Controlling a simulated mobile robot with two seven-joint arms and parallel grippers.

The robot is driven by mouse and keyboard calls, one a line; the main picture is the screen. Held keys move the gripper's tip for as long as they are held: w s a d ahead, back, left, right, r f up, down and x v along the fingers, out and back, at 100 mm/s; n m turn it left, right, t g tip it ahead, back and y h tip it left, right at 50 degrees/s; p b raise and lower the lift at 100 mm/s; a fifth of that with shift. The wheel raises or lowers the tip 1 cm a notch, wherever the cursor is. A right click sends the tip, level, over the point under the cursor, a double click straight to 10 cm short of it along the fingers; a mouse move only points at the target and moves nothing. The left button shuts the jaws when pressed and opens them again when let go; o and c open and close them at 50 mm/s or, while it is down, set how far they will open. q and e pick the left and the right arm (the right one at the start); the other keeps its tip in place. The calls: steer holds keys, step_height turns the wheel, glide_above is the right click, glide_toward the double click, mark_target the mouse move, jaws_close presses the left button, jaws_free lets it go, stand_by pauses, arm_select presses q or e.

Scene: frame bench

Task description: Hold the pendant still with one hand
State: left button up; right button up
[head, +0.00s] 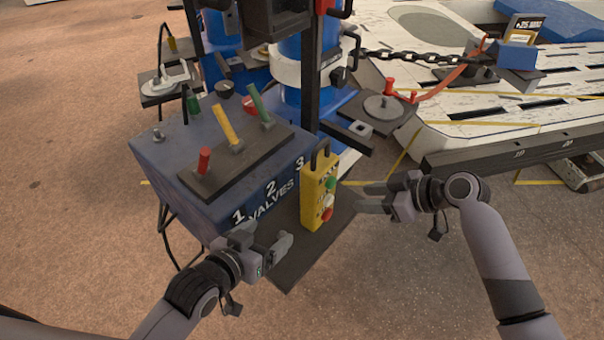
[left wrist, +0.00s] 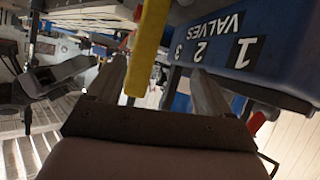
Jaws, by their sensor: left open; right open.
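My left gripper (head: 267,241) is open and empty, left of and nearer than the pendant. In the left wrist view, the yellow pendant (left wrist: 148,50) shows beyond and between the open fingers (left wrist: 160,88). My right gripper (head: 362,198) is open and empty, just right of the pendant, its fingers pointing left towards it.
The blue valve box (head: 200,207) has red, yellow and green levers on top and is close behind my left gripper. A dark plate (head: 290,265) extends below the pendant. A dark post (head: 313,90) and blue cylinders stand behind. A white slatted platform (head: 450,130) is at right.

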mark_target(313, 169)
arm_select(q)
steer(key=w+d+r+m, duration=0.1)
steer(key=w+d+r, duration=0.1)
steer(key=w, duration=0.1)
steer(key=w+d+r+m+h, duration=0.1)
steer(key=w+d+r, duration=0.1)
steer(key=w+r, duration=0.1)
steer(key=w+d+r, duration=0.2)
steer(key=w+r, duration=0.1)
steer(key=shift+w+d+m, duration=0.25)
steer(key=shift+w+m, duration=0.1)
steer(key=shift+m, duration=0.05)
steer(key=shift+h, duration=0.3)
steer(key=shift+x, duration=3.5)
steer(key=c, duration=1.4)
steer(key=shift+c, duration=0.2)
